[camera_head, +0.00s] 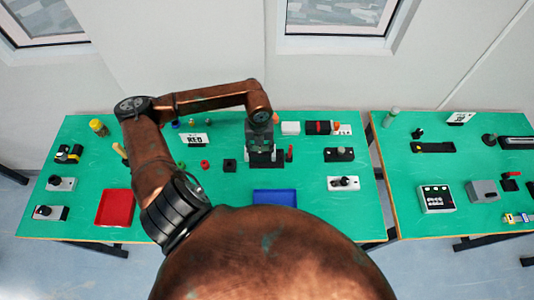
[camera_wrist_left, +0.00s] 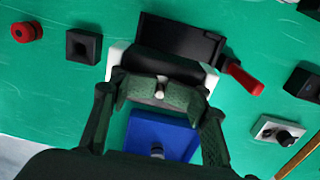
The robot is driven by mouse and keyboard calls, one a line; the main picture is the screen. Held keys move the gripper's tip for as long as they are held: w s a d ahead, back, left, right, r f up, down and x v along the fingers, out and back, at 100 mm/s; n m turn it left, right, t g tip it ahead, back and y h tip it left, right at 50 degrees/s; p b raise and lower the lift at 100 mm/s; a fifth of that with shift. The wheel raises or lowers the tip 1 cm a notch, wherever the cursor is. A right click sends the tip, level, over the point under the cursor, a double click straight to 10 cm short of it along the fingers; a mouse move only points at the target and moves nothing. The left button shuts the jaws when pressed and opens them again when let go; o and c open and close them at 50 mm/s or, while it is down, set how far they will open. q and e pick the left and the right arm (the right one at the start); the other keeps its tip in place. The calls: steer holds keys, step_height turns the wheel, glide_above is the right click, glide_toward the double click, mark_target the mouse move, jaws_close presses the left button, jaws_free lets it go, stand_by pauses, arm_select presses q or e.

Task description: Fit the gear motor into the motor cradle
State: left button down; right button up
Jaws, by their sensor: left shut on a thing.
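My left gripper (camera_head: 262,140) is above the middle of the green table and points down. In the left wrist view my left gripper (camera_wrist_left: 160,97) is shut on a dark part with a small pale stub, which I take to be the gear motor (camera_wrist_left: 160,86). A black block with pale sides, seemingly the motor cradle (camera_wrist_left: 178,42), lies directly beyond the fingertips. The cradle also shows below the gripper in the head view (camera_head: 266,163). The fingers hide much of the motor, so I cannot tell whether it is seated. My right gripper is not in view.
A red-handled part (camera_wrist_left: 242,78) lies close to the cradle's right side. A black square socket (camera_wrist_left: 83,47) and a red ring (camera_wrist_left: 27,32) lie to its left. A blue tray (camera_head: 274,197) is in front, a red tray (camera_head: 114,207) at left. A second table (camera_head: 460,165) stands at right.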

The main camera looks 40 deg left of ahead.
arm_select(q)
steer(key=w+f, duration=0.3)
steer(key=f, duration=0.1)
steer(key=shift+w+d, duration=0.1)
steer(key=shift+d, duration=0.15)
step_height(320, 180, down, 3)
steer(key=shift+w+r+p, duration=0.1)
steer(key=shift+p, duration=0.5)
steer(key=shift+f, duration=0.2)
steer(key=shift+f, duration=0.1)
steer(key=c, duration=1.1)
jaws_free()
